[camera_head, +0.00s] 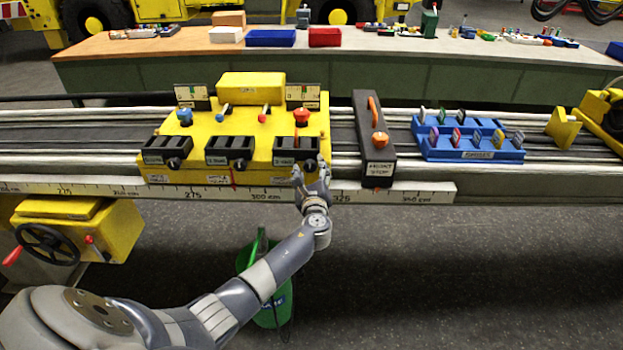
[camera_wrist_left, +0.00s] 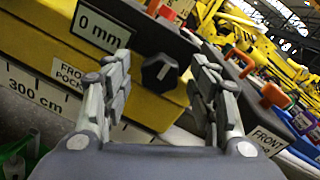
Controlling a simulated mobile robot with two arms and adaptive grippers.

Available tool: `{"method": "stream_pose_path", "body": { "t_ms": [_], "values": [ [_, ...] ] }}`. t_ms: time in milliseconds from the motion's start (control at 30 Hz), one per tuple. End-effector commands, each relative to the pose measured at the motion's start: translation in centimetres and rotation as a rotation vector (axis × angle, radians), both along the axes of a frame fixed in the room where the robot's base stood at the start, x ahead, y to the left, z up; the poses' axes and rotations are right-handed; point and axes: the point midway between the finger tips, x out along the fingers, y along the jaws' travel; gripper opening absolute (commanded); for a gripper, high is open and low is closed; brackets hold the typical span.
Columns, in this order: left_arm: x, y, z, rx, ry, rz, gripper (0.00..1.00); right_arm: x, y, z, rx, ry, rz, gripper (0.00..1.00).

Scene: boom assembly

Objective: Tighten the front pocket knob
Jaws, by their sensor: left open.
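The front pocket knob is a black lobed knob (camera_wrist_left: 159,71) with a pale mark, on the front of a black block labelled "0 mm" (camera_wrist_left: 101,25). A "FRONT POCKET" label (camera_wrist_left: 68,74) is on the yellow body below. In the head view, that black block (camera_head: 293,144) is the right one of three on the yellow fixture (camera_head: 205,127). My left gripper (camera_head: 310,173) is at its front right corner and mostly covers the knob there. In the wrist view, the fingers of my left gripper (camera_wrist_left: 163,82) are open on either side of the knob, with visible gaps. My right gripper is not in view.
A dark upright block (camera_head: 372,115) with an orange lever and knob stands right of the fixture. A blue tray (camera_head: 450,153) with coloured tabs is further right. A ruler strip (camera_head: 405,194) runs along the front edge. A green container (camera_head: 272,312) stands below.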

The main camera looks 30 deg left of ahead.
Motion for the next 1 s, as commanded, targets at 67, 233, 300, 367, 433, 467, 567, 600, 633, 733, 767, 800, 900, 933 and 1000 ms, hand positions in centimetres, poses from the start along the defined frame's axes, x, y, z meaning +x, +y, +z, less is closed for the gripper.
{"method": "stream_pose_path", "body": {
  "t_ms": [67, 233, 300, 367, 433, 467, 567, 600, 633, 733, 767, 800, 900, 933, 1000],
  "values": [
    [-0.5, -0.4, -0.1, -0.002, 0.001, -0.001, 0.54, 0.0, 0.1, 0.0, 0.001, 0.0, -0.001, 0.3],
    [-2.4, -1.8, -0.1, -0.004, 0.002, -0.002, 0.54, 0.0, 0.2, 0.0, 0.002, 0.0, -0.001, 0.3],
    [-3.5, -2.6, -0.1, -0.003, 0.002, -0.003, 0.54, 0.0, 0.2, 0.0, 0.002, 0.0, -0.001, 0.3],
    [-4.4, -3.3, -0.1, -0.004, 0.002, -0.002, 0.54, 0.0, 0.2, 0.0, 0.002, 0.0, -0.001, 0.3],
    [-5.5, -4.1, 0.0, -0.004, 0.002, -0.002, 0.54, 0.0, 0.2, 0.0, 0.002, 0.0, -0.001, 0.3],
    [-6.0, -4.4, 0.0, -0.004, 0.002, -0.001, 0.54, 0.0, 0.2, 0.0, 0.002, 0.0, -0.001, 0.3],
    [-7.4, -5.4, 0.1, -0.002, 0.003, -0.002, 0.54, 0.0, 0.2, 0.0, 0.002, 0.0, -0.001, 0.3],
    [-7.8, -5.8, 0.1, -0.002, 0.003, -0.001, 0.54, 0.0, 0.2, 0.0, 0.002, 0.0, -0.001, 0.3],
    [-8.1, -6.0, 0.1, -0.002, 0.003, -0.002, 0.54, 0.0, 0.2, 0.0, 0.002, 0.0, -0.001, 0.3],
    [-9.0, -6.7, 0.2, -0.002, 0.002, -0.001, 0.54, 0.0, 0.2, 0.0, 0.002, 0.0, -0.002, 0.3],
    [-9.1, -6.8, 0.2, -0.001, 0.001, -0.001, 0.54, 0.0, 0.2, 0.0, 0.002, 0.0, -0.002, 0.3],
    [-9.3, -6.9, 0.2, -0.001, 0.001, -0.001, 0.54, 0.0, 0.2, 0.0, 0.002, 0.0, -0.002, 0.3],
    [-9.5, -7.0, 0.2, -0.001, 0.002, 0.0, 0.54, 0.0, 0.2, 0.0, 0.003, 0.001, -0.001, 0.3],
    [-9.5, -7.0, 0.2, -0.001, 0.002, 0.0, 0.54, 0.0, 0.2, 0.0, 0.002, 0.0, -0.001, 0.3],
    [-9.5, -7.0, 0.2, -0.001, 0.002, 0.0, 0.54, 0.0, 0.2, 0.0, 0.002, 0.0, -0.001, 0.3]
  ]
}}
